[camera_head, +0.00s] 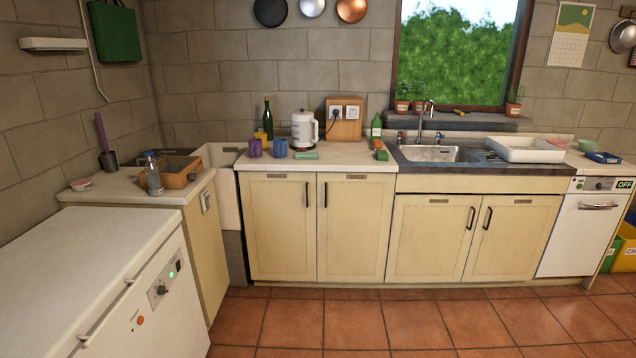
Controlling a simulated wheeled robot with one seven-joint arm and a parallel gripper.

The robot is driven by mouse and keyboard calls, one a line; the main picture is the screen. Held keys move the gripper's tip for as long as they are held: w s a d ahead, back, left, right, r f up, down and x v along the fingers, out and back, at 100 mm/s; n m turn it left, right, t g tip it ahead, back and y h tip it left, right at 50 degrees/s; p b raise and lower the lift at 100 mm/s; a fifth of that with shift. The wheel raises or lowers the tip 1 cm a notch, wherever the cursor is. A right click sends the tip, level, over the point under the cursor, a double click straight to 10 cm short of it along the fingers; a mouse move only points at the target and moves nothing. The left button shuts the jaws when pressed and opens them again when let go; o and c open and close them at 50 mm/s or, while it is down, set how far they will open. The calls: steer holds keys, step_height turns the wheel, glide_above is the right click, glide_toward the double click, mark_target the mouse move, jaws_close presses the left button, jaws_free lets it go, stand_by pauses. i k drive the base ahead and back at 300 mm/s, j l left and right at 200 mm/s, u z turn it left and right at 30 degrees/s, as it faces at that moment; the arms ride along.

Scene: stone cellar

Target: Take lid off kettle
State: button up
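The white kettle (303,131) stands upright on the counter (345,161) against the back wall, in front of a wooden board with sockets. Its lid (301,112) appears to be on top, but it is small at this distance. The kettle's handle seems to face right. My gripper and arm are not in view.
Purple mugs (254,148), a blue mug (280,148), a green bottle (267,119) and a teal item (306,155) crowd the kettle's left and front. A sink (440,154) lies to the right. A white chest (90,270) fills the left foreground; the tiled floor (400,325) is clear.

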mark_target(302, 113)
steer(key=i, duration=1.85)
